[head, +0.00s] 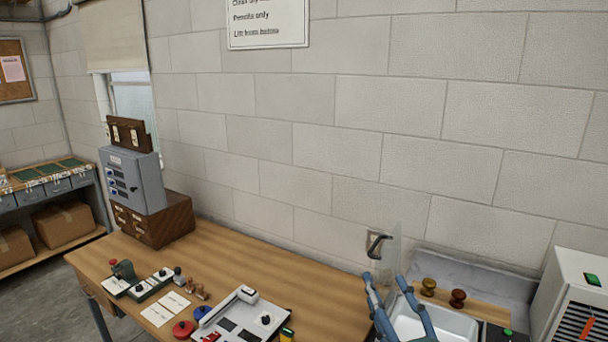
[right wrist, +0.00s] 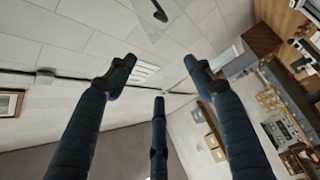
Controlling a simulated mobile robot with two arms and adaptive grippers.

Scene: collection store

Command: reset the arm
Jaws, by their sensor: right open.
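My right gripper (head: 385,279) is at the lower right of the head view, in front of the white sink basin. Its blue-grey fingers point up and stand apart, with nothing between them. In the right wrist view the fingers of the right gripper (right wrist: 160,66) are spread and empty, with the wall and ceiling behind them. My left gripper does not show in either view.
A clear panel with a black handle (head: 377,244) stands just beyond the fingers. The white basin (head: 435,324) and two knobs (head: 443,291) lie to the right. A wooden desk (head: 255,258) holds a grey-white tray (head: 272,312), cards and a grey cabinet (head: 135,180).

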